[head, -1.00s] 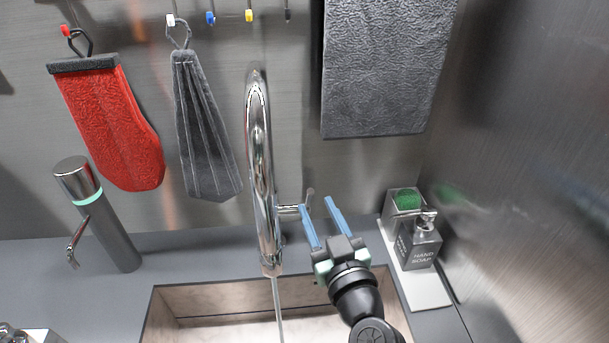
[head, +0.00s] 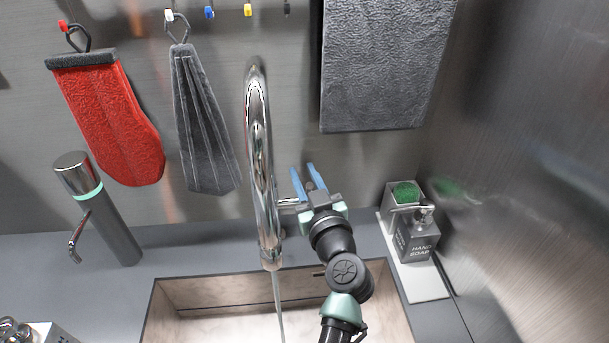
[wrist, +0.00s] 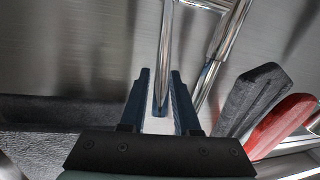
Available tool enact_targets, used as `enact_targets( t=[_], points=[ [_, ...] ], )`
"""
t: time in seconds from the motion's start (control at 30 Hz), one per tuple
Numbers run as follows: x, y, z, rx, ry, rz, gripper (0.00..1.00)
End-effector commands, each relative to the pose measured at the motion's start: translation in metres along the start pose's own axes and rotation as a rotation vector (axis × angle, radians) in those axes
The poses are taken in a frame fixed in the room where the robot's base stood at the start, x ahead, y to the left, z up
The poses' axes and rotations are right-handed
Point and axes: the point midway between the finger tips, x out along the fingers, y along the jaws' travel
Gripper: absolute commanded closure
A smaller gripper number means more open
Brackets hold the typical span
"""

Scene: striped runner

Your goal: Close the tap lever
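The chrome tap (head: 262,160) stands behind the sink, with a tall curved spout and a thin stream of water (head: 279,300) falling from it. A short side stub (head: 288,203) points right toward my gripper (head: 305,170); the lever is mostly hidden by the gripper in the head view. In the wrist view, the thin chrome lever (wrist: 165,45) passes down between my blue fingers (wrist: 160,72). The fingers are fairly close together, but a gap shows between them. I cannot tell whether either finger touches the lever.
The sink basin (head: 200,293) lies below the tap. A soap dispenser (head: 418,236) and a holder with a green sponge (head: 405,195) stand on a tray at the right. A red mitt (head: 110,120) and grey cloths hang behind.

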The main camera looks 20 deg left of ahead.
Motion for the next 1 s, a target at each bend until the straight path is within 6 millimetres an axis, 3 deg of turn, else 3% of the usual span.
enact_targets(
  t=[0.03,0.13,0.17,1.0],
  points=[
    [-0.0001,0.0,0.0,0.0,0.0,0.0,0.81],
    [-0.0002,0.0,0.0,0.0,0.0,0.0,0.99],
    [-0.0002,0.0,0.0,0.0,0.0,0.0,1.0],
    [-0.0004,0.0001,0.0003,0.0,0.0,0.0,1.0]
  ],
)
